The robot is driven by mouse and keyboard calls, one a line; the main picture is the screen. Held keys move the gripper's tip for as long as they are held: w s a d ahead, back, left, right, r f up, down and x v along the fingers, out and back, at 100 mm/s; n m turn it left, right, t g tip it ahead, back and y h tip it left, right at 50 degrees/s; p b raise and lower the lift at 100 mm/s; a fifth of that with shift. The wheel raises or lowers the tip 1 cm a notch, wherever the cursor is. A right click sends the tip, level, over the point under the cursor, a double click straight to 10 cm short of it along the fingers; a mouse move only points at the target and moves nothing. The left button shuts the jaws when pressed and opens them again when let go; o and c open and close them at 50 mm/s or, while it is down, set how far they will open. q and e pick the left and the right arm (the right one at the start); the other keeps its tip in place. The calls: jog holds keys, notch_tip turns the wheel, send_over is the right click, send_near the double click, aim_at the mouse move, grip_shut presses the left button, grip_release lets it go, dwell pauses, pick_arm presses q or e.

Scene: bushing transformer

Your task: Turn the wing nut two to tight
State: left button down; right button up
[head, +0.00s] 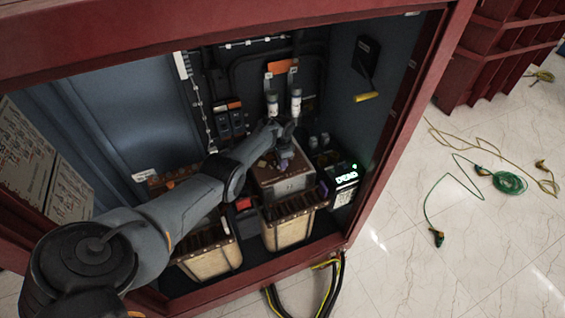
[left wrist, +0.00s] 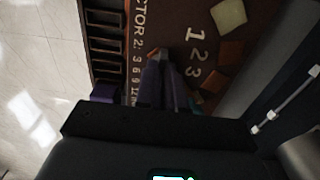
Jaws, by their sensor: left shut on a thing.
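My left gripper (head: 285,152) reaches into the open red cabinet and points down at the brown top of a box-shaped transformer unit (head: 290,183). In the left wrist view its narrow purplish fingers (left wrist: 160,72) are close together on the brown top, beside white printed numbers (left wrist: 194,52). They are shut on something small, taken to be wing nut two. The nut is mostly hidden between the fingers and in shadow, so its angle cannot be told. My right gripper is not in view.
The red cabinet frame (head: 398,150) surrounds the work area. A box with a green-lit display (head: 346,178) stands right of the unit. White-topped cylinders (head: 272,104) rise behind the gripper. Black cables (head: 333,290) hang over the front edge. Green and yellow cords (head: 508,183) lie on the floor.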

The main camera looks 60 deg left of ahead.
pick_arm(q)
jog(key=shift+s+f, duration=0.15)
jog(key=shift+f, duration=0.25)
jog(key=c, duration=1.3)
grip_release()
jog(key=shift+o, duration=0.3)
jog(key=shift+a+r, duration=0.15)
jog(key=shift+r, duration=0.05)
jog(key=shift+d+f, duration=0.1)
jog(key=shift+d, duration=0.25)
jog(key=shift+a+r, duration=0.2)
jog(key=shift+r+p, duration=0.4)
jog(key=shift+r, duration=0.05)
notch_tip(320, 180, up, 10)
jog(key=p, duration=0.4)
jog(key=shift+f, duration=0.15)
